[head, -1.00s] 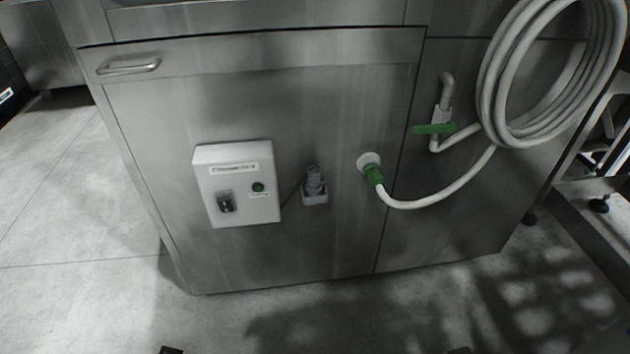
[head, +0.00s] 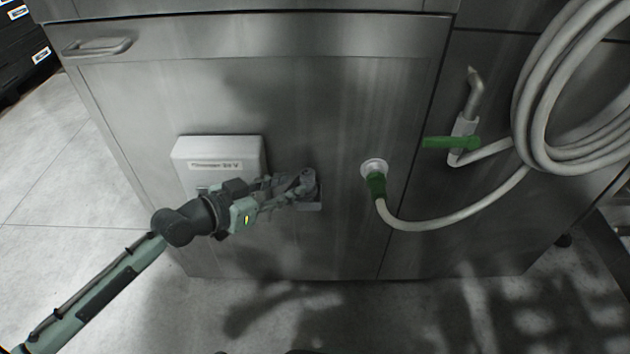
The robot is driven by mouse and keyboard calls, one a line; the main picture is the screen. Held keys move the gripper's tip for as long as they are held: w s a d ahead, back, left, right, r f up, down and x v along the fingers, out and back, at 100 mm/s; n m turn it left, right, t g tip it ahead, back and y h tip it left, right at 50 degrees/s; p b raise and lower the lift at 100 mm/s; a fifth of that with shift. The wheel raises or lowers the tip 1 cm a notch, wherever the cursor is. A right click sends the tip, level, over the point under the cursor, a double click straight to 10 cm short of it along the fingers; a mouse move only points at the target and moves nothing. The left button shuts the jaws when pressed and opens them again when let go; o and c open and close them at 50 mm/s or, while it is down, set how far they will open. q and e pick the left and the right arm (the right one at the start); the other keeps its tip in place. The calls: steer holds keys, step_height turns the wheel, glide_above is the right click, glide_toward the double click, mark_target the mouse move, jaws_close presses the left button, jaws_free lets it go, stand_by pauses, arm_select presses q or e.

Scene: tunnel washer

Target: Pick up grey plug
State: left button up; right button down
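The grey plug (head: 308,180) sits in a small grey holder (head: 312,205) on the steel front panel, right of the white control box. My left gripper (head: 298,188) reaches in from the left, across the lower part of the box, with its fingertips at the plug. The fingers overlap the plug's left side and partly hide it. I cannot tell whether they touch it or have closed on it. The plug still appears at its holder. My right gripper is not in view.
The white control box (head: 222,153) is partly hidden behind my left gripper. Right of the plug, a green connector (head: 376,185) joins a white hose to the panel. A green-handled valve (head: 450,142) and a coiled hose (head: 560,90) are further right.

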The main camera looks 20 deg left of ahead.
mark_target(302, 181)
arm_select(q)
steer(key=x, duration=0.6)
steer(key=shift+w+d+r, duration=0.1)
steer(key=shift+d+r, duration=0.1)
jaws_close()
